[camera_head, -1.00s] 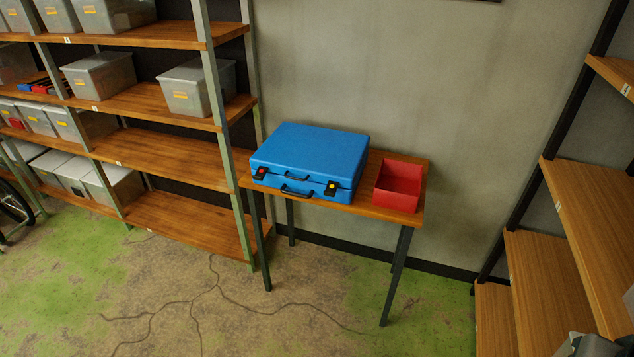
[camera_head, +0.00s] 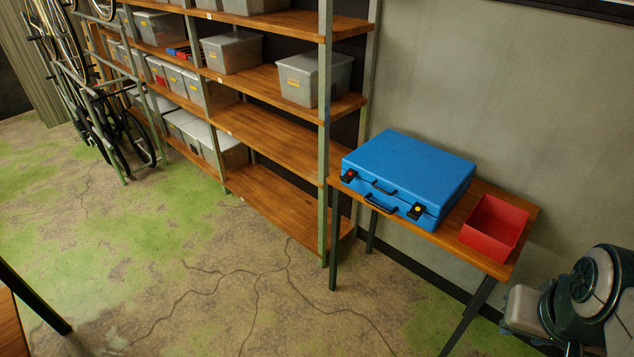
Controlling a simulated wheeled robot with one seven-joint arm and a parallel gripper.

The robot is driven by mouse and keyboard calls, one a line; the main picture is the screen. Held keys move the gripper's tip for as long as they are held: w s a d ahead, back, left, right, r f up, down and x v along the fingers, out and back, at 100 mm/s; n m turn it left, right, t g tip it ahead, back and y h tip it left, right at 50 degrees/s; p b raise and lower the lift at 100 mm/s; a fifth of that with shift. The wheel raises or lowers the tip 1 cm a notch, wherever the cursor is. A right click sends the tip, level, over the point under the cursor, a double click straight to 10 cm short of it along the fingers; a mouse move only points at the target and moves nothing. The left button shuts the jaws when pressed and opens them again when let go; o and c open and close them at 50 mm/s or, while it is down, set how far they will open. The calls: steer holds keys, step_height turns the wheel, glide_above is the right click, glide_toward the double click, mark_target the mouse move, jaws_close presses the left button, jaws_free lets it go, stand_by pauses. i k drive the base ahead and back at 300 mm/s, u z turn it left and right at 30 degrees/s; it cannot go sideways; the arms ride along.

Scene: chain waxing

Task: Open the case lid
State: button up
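The blue case (camera_head: 410,170) lies flat on a small wooden table, with its lid closed. Its front faces me and carries black handles (camera_head: 381,203) and two dark latches. The left latch (camera_head: 349,175) has a red button, the right latch (camera_head: 416,211) a yellow one. A grey-green jointed part of my arm shows at the lower right edge, in front of the table's right end. My gripper is not in view.
A red open bin (camera_head: 493,228) stands on the table (camera_head: 452,238) to the right of the case. A shelf rack (camera_head: 270,135) with grey boxes stands to the left. Bicycles (camera_head: 105,125) are at the far left. The floor in front is clear.

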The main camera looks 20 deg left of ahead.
mark_target(409, 169)
steer(key=u, duration=0.95)
steer(key=i, duration=1.2)
steer(key=u, duration=0.7)
